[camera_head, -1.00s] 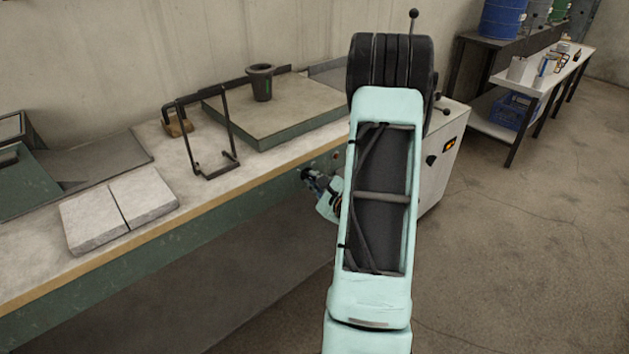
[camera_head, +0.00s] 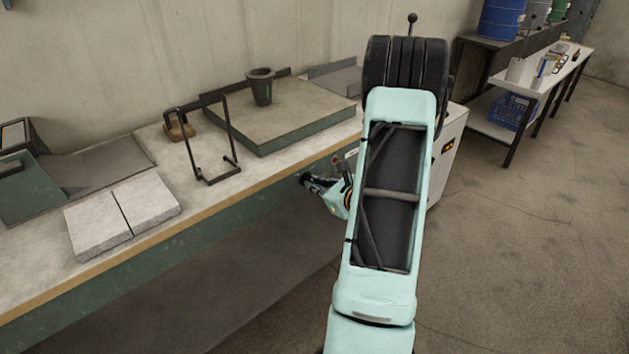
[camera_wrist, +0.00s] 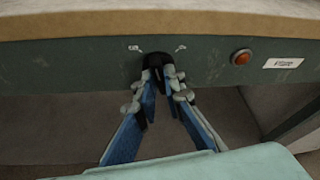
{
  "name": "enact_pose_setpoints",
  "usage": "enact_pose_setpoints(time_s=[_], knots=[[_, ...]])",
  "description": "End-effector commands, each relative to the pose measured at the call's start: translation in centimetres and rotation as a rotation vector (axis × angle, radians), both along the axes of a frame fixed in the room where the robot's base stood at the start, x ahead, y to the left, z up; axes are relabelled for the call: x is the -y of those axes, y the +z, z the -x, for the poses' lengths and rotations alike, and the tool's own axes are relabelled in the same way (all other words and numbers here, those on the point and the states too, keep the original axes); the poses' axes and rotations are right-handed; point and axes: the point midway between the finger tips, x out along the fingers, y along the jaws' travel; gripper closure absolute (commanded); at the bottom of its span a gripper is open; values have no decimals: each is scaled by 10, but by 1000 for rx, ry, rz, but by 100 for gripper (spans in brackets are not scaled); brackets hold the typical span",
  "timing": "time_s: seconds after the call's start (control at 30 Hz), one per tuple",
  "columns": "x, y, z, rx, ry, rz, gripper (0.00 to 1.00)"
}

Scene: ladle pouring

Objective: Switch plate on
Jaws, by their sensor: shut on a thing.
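The plate (camera_head: 285,125), a flat slab with a green side, lies on the workbench in the head view. In the wrist view a black knob (camera_wrist: 158,60) sits on the bench's green front panel, with a small white mark on each side of it. My gripper (camera_wrist: 160,80) is shut on the knob from the front, with its blue-padded fingers on either side of it. The head view shows my gripper (camera_head: 308,182) at the bench's front panel. A round red light (camera_wrist: 241,57) and a white label (camera_wrist: 283,63) are to the right of the knob.
A dark crucible (camera_head: 261,88) stands on the plate. A black frame (camera_head: 206,140) and two pale slabs (camera_head: 122,215) are on the bench to the left. A white cabinet (camera_head: 447,150) is at the bench's right end. The floor (camera_head: 540,240) to the right is clear.

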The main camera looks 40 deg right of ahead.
Motion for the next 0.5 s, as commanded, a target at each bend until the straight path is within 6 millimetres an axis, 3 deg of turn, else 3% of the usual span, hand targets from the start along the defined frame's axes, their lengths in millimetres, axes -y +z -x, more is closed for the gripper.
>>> enact_pose_setpoints(time_s=[0.5], knots=[[6, 2, 1, -39, -2, -489, 100]])
